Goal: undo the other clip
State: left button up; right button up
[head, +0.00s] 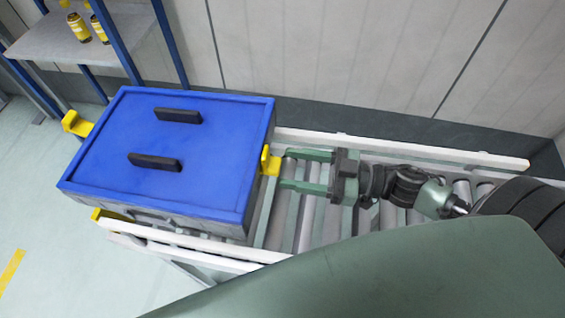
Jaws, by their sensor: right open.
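A tote with a blue lid (215,150) and two black handles sits on the roller conveyor; its grey side (190,222) shows below the lid. A yellow clip (268,160) is at the lid's right edge, upright against it. The other yellow clip (76,123) is at the left edge and sticks outward from the lid. My right gripper (284,169) is open, its two fingers pointing left at the right clip, tips just beside it. Whether they touch it I cannot tell. My left gripper is not in view.
The conveyor's white rails (400,148) run along the back and front of the tote, with bare rollers to its right. A wall stands close behind. A blue-framed shelf (75,48) with yellow canisters (79,28) stands at the back left. Open floor lies left.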

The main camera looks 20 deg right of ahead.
aim_at(268, 160)
jog(key=shift+x, duration=1.45)
jog(key=shift+w, duration=0.1)
